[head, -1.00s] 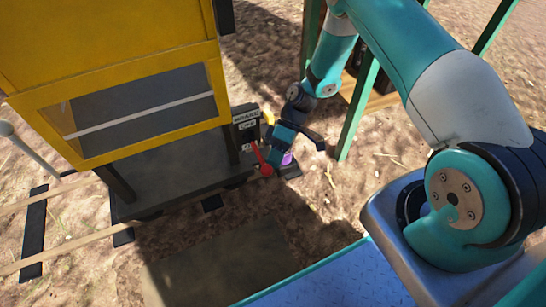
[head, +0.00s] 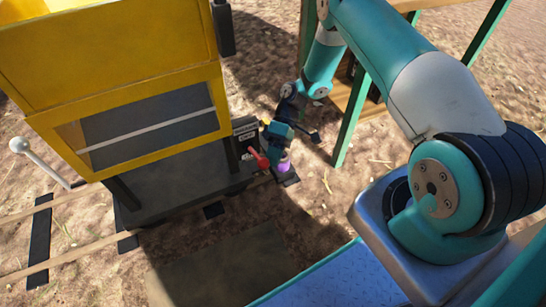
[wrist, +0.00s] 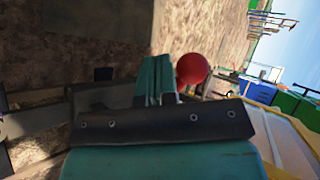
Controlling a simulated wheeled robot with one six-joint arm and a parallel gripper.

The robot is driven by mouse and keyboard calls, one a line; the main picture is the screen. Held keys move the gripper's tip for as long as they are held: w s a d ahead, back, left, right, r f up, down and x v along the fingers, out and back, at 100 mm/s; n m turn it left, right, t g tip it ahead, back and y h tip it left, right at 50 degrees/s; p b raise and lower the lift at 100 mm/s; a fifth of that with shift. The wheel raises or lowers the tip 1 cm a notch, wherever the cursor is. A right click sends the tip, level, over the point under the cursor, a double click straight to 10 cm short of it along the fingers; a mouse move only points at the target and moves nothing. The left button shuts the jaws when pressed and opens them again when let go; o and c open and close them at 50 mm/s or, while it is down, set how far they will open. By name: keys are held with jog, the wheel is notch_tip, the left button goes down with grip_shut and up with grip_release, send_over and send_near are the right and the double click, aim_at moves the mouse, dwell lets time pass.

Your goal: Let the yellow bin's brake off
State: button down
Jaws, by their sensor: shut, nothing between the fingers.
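The yellow bin (head: 120,50) stands on a dark wheeled base (head: 180,180) at the left of the head view. A red lever (head: 259,159) sticks out at the base's right corner, leaning up and left. A red ball knob (wrist: 192,69) shows in the wrist view just right of my fingers. My gripper (head: 268,138) is at that corner, just above the red lever. It also shows in the wrist view (wrist: 157,82), with its fingers together and empty. Whether they touch the red lever I cannot tell.
A small dark label plate (head: 245,128) is beside my gripper. A purple piece (head: 284,164) is below it. A white-knobbed lever (head: 19,144) stands at the left. Green posts (head: 350,120) rise right of my gripper. Rails (head: 75,208) run under the bin's base.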

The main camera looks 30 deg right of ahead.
dwell(0.4)
jog(key=w+d+r+b, duration=0.1)
jog(key=w+d+r, duration=0.1)
jog(key=w+d, duration=0.5)
jog(key=shift+d, duration=1.2)
jog(key=shift+w+r, duration=0.1)
jog(key=shift+r, duration=0.1)
